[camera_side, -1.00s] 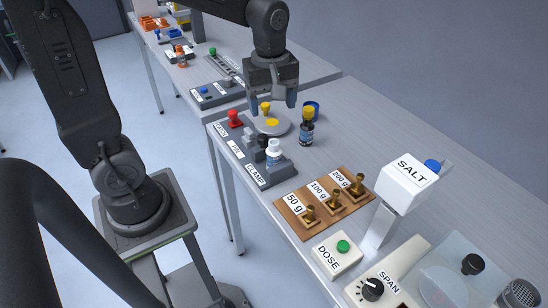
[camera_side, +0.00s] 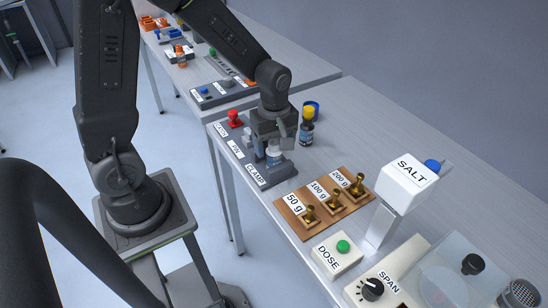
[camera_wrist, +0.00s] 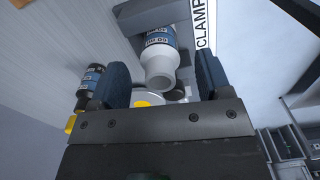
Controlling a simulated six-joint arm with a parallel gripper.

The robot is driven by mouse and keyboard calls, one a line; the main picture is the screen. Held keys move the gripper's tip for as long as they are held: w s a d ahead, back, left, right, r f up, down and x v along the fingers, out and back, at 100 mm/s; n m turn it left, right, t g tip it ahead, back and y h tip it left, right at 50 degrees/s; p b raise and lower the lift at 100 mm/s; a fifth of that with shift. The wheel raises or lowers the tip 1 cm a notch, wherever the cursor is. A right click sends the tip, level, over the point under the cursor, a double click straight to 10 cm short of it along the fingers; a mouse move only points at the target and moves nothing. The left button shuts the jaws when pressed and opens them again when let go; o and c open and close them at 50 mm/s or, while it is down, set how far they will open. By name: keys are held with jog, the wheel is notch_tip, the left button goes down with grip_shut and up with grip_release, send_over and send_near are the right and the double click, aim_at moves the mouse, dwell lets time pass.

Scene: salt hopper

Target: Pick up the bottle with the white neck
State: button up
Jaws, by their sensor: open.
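The bottle with the white neck (camera_side: 273,158) stands by the strip marked CLAMP, mostly covered by my gripper in the side view. In the wrist view the bottle (camera_wrist: 159,58) shows its white neck and shoulder and a blue and black label. My gripper (camera_side: 274,146) is open and low over it.
A dark bottle with a yellow cap (camera_side: 307,124) stands just right of my gripper; in the wrist view this bottle (camera_wrist: 90,85) is outside the left finger. A red knob (camera_side: 235,118) stands at left. Brass weights on a wooden board (camera_side: 290,208) stand nearer the camera.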

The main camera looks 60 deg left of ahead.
jog(key=shift+f, duration=1.25)
jog(key=c, duration=1)
